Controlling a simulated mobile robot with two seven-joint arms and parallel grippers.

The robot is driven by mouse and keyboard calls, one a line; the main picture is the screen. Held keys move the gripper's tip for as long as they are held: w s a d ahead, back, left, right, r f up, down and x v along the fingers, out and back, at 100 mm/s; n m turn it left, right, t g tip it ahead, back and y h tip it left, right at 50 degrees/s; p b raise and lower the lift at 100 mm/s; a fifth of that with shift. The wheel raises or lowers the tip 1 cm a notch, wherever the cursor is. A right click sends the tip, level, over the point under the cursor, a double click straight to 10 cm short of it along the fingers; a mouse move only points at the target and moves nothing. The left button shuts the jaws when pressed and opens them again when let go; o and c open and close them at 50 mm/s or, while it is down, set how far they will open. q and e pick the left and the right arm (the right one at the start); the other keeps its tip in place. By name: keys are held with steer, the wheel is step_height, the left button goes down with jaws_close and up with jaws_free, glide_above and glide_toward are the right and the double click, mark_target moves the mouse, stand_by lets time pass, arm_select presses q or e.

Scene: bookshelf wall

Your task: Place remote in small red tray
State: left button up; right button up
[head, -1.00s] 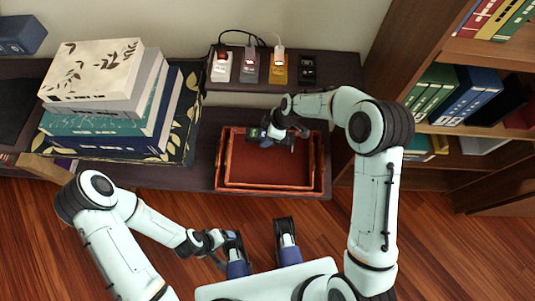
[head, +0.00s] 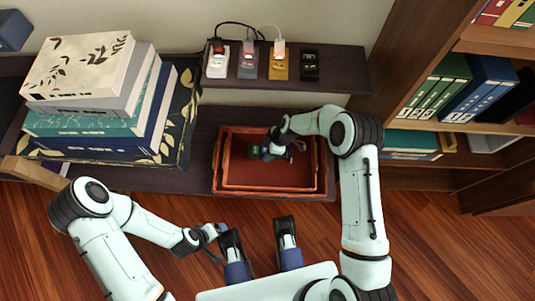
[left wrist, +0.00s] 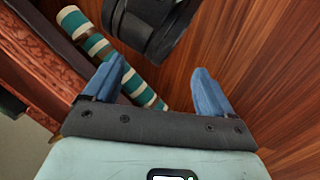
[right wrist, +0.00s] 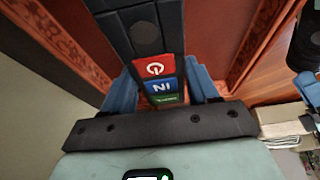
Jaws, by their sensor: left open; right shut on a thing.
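The remote (right wrist: 158,68) is black with red, blue and green buttons. It sits between the blue fingers of my right gripper (right wrist: 162,90), which is shut on it. In the head view my right gripper (head: 273,150) is within the outline of the small red tray (head: 232,180), towards its back. The small tray lies nested inside a larger red tray (head: 216,176) on the low shelf. I cannot tell whether the remote touches the tray floor. My left gripper (left wrist: 157,85) is open and empty, low over the wooden floor.
A book stack (head: 95,100) stands left of the trays. Several devices with cables (head: 248,62) sit on the raised shelf behind them. A bookcase (head: 425,60) bounds the right side. A teal-and-white striped thing (left wrist: 100,47) lies beyond my left fingers.

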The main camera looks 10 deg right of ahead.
arm_select(q)
steer(key=shift+w+a+f+b, duration=0.4)
steer(key=shift+w+f, duration=0.1)
steer(key=shift+w, duration=0.2)
arm_select(e)
steer(key=shift+f, duration=2.1)
arm_select(q)
steer(key=shift+t, duration=0.3)
arm_select(e)
steer(key=o, duration=1.1)
steer(key=shift+f, duration=0.1)
arm_select(q)
steer(key=shift+w+f, duration=0.1)
steer(key=shift+w, duration=0.05)
arm_select(e)
steer(key=shift+o, duration=0.2)
steer(key=shift+d+r, duration=0.15)
steer(key=shift+r, duration=0.3)
arm_select(q)
steer(key=shift+g, duration=0.7)
steer(key=s+r, duration=0.1)
steer(key=s+d+r+p, duration=0.2)
steer(key=s, duration=0.1)
steer(key=shift+s, duration=0.1)
arm_select(e)
steer(key=v, duration=1.1)
steer(key=shift+s+r, duration=0.1)
steer(key=shift+r, duration=0.05)
